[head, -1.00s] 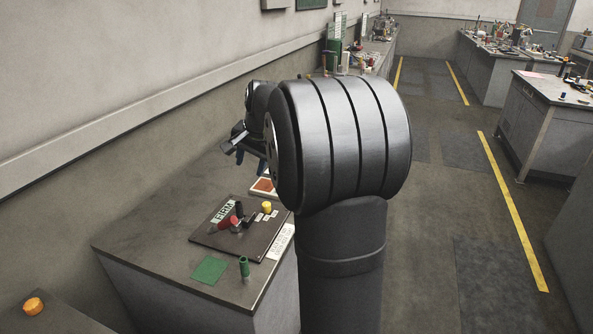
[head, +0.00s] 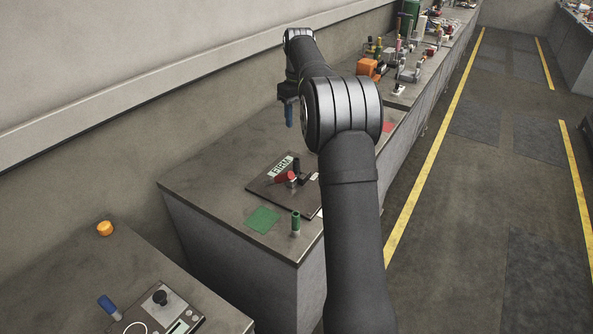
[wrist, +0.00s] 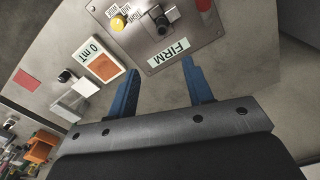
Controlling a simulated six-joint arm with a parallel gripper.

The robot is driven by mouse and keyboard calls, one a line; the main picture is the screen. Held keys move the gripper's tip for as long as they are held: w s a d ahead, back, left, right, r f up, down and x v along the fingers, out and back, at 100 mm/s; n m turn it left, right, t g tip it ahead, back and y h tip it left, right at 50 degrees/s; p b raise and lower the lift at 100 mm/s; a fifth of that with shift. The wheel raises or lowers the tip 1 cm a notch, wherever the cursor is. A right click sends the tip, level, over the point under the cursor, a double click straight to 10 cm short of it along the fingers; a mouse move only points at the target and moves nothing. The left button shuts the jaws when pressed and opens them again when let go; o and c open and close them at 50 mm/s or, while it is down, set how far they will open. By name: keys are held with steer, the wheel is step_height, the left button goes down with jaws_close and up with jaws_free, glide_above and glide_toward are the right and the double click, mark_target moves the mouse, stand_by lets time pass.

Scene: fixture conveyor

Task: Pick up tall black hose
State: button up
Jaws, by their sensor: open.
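A black upright piece (head: 297,165) stands on a dark board marked FIRM (head: 262,184), beside a red part (head: 286,177). In the wrist view a black piece (wrist: 161,24) shows near the top, on the board beyond the FIRM label. I cannot tell for sure that it is the tall black hose. My gripper (head: 289,116) hangs above the bench behind the board, blue fingers pointing down. In the wrist view my gripper (wrist: 160,68) is open, with nothing between the fingers. My arm hides part of the board's right side.
A green square (head: 263,220) and a green cylinder (head: 296,222) are at the bench's near end. An orange machine (head: 371,68) stands farther back.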

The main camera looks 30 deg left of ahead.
glide_toward(296, 159)
steer(key=shift+n, duration=0.4)
steer(key=f, duration=0.6)
steer(key=shift+w+a+f, duration=0.15)
steer(key=shift+w+f, duration=0.1)
steer(key=shift+w, duration=0.1)
steer(key=shift+s+f, duration=0.15)
steer(key=shift+f, duration=1.2)
steer(key=shift+s+f, duration=0.15)
steer(key=shift+f, duration=1.2)
steer(key=shift+c, duration=0.5)
jaws_close()
